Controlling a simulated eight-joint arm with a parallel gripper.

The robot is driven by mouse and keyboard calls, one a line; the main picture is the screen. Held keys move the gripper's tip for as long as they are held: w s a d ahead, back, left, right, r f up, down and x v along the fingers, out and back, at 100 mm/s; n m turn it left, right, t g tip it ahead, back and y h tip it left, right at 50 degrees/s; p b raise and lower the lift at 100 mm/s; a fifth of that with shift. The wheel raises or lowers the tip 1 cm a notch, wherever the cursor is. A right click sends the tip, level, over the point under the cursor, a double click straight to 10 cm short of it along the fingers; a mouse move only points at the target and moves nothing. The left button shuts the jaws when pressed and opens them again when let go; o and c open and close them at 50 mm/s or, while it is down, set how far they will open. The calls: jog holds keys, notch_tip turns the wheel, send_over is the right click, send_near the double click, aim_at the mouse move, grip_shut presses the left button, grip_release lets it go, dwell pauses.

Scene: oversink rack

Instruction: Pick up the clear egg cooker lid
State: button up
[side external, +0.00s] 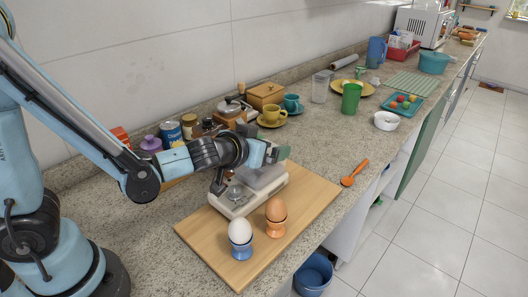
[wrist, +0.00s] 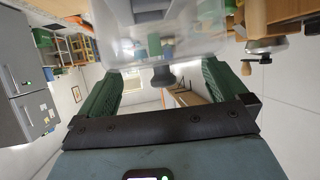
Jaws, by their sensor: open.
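The clear egg cooker lid (side external: 266,178) shows as a see-through shape over the back right part of the pale egg cooker (side external: 236,203); whether it rests there is hard to tell. In the side view my gripper (side external: 270,153) is just above the cooker and partly hides the lid.
The cooker stands on a wooden board (side external: 205,236). A white egg (side external: 240,231) in a blue cup and a brown egg (side external: 276,210) in an orange cup stand in front. An orange spoon (side external: 354,173) lies to the right. Jars and a grinder (side external: 233,105) stand behind.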

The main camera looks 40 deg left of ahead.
jog(key=c, duration=0.8)
